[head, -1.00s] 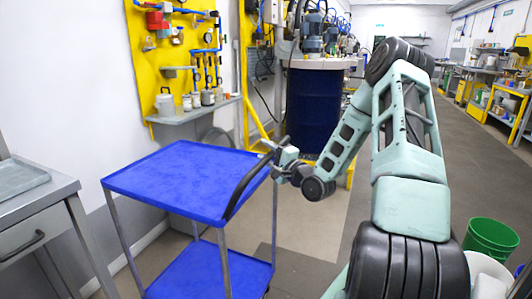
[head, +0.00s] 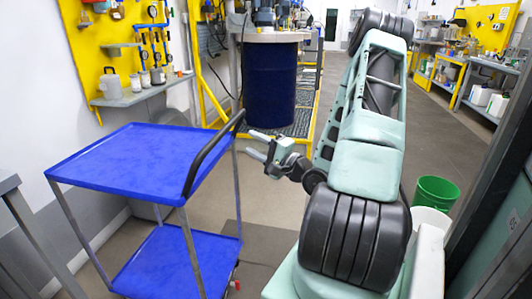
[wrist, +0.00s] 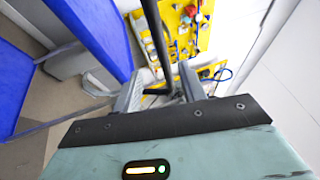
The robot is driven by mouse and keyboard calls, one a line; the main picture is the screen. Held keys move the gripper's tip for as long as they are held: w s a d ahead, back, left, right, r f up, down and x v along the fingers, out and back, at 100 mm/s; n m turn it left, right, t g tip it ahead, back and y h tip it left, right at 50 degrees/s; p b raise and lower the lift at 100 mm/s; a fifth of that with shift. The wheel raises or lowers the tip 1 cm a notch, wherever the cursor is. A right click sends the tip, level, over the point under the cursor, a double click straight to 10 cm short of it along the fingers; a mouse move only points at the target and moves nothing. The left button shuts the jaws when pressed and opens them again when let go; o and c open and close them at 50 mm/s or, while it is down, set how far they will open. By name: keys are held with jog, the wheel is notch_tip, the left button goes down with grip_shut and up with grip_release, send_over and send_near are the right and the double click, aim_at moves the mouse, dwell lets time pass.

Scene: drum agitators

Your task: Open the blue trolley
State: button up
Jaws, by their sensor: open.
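The blue trolley (head: 150,155) stands at the left in the head view, with a blue top tray, a blue lower shelf and thin grey legs. Its black curved handle (head: 208,157) runs along the right side of the top tray. My gripper (head: 254,145) is open and empty just right of the handle, its fingers pointing toward it with a small gap. In the wrist view the black handle bar (wrist: 157,35) runs between the two fingers in the picture, apparently beyond the tips. The blue trays (wrist: 92,30) show at the left there.
A dark blue drum (head: 270,85) stands behind a yellow frame (head: 212,95). A yellow tool panel (head: 115,50) and shelf (head: 150,90) are on the left wall. A green bucket (head: 436,190) is at the right. Floor between trolley and my base is clear.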

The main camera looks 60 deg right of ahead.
jog(key=s, duration=0.1)
jog(key=s+p, duration=0.1)
jog(key=s, duration=0.1)
jog(key=shift+s+a+f+p, duration=0.1)
jog(key=shift+s+f+p, duration=0.2)
jog(key=shift+s+f, duration=0.1)
